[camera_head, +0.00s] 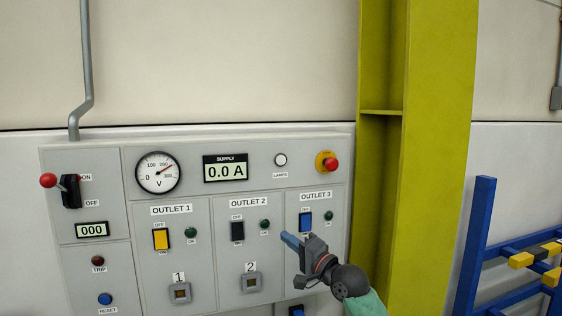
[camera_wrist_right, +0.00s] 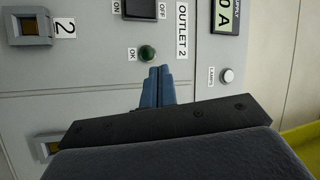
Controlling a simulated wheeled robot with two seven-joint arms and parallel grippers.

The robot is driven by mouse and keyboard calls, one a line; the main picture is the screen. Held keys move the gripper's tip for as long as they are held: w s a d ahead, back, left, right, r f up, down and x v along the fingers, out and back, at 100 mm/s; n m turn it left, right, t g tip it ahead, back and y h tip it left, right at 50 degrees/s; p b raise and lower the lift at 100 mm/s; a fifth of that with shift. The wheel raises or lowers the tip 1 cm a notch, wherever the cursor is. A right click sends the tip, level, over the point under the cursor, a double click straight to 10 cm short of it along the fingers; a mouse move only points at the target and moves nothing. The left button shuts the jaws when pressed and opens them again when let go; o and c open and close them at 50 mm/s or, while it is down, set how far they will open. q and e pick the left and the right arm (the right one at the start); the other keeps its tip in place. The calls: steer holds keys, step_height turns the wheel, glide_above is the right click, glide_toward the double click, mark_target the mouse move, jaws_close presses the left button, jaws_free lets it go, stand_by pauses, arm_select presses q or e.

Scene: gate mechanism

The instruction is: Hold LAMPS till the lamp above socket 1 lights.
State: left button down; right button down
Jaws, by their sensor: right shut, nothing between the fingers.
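The white LAMPS button (camera_head: 280,159) sits on the grey panel, right of the supply display; it also shows in the wrist view (camera_wrist_right: 227,76). The lamp above socket 1 (camera_head: 190,232) is dark green and looks unlit. Socket 1 (camera_head: 180,293) is below it, at the panel's lower part. My right gripper (camera_head: 288,240) is shut and empty in front of the panel, between the OUTLET 2 and OUTLET 3 columns, below and apart from LAMPS. In the wrist view its blue fingertips (camera_wrist_right: 158,80) are together near the OUTLET 2 OK lamp (camera_wrist_right: 147,53).
The red emergency button (camera_head: 331,164) is right of LAMPS. Rocker switches (camera_head: 160,239) and socket 2 (camera_head: 251,282) are on the panel. A red-knobbed lever (camera_head: 48,180) sticks out at left. A yellow-green column (camera_head: 430,130) stands right of the panel, with a blue rack (camera_head: 473,245) beyond.

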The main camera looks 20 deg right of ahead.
mark_target(281, 160)
arm_select(q)
steer(key=shift+a+f, duration=0.2)
steer(key=shift+f, duration=0.05)
arm_select(e)
step_height(281, 160, up, 19)
steer(key=s+d+m+t+y, duration=0.1)
steer(key=s+y, duration=0.1)
steer(key=y, duration=0.2)
steer(key=shift+s+d+f+t, duration=0.15)
steer(key=shift+s+d+t, duration=0.25)
